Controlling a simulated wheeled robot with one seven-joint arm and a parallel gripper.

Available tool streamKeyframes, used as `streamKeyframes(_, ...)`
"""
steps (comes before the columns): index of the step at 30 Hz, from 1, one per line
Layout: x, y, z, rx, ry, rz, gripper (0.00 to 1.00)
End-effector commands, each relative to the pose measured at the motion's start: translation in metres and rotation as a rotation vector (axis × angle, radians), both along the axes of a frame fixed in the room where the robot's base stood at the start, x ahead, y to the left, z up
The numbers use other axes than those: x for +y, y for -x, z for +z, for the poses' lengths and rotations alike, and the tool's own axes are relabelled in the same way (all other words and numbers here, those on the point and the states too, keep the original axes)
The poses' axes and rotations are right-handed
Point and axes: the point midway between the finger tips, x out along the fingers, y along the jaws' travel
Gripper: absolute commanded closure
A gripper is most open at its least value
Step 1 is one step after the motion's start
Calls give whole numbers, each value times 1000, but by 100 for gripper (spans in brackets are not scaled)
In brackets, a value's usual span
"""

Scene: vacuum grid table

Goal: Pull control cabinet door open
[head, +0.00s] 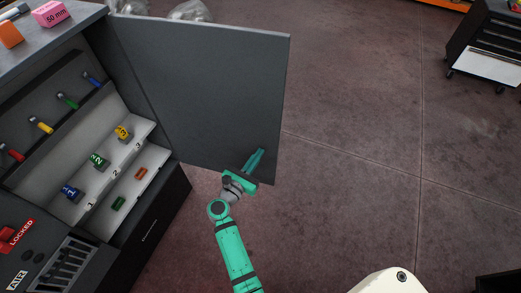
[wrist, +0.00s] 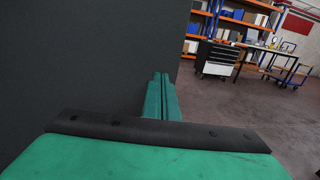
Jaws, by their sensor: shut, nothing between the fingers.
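The control cabinet door (head: 205,85) is a dark grey panel standing wide open, swung out to the right of the cabinet (head: 160,210). In the wrist view the door (wrist: 75,65) fills the left side as a dark surface. My gripper (head: 257,158) is at the lower right part of the door, over its inner face near the free edge. In the wrist view its green fingers (wrist: 160,95) are together with nothing between them. I cannot tell whether the fingers touch the door. No door handle shows.
Inside the cabinet are numbered blocks, such as a yellow one (head: 123,132), and several coloured levers. A red LOCKED tag (head: 18,234) is at lower left. A dark tool cart (head: 485,50) stands at upper right. The floor (head: 370,150) right of the door is clear.

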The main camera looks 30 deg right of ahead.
Motion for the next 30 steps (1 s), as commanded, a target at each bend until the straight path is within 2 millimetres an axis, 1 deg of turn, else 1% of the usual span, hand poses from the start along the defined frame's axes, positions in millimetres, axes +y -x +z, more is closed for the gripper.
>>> streamKeyframes(1,8,8,-1,2,1,1,100)
streamKeyframes(3,18,19,-1,2,0,0,100)
streamKeyframes(9,45,47,0,0,0,-4,100)
streamKeyframes(15,64,66,0,0,0,-6,100)
streamKeyframes(21,72,72,0,0,0,-6,100)
streamKeyframes(27,71,73,0,0,0,-8,100)
streamKeyframes(30,72,77,2,20,27,3,100)
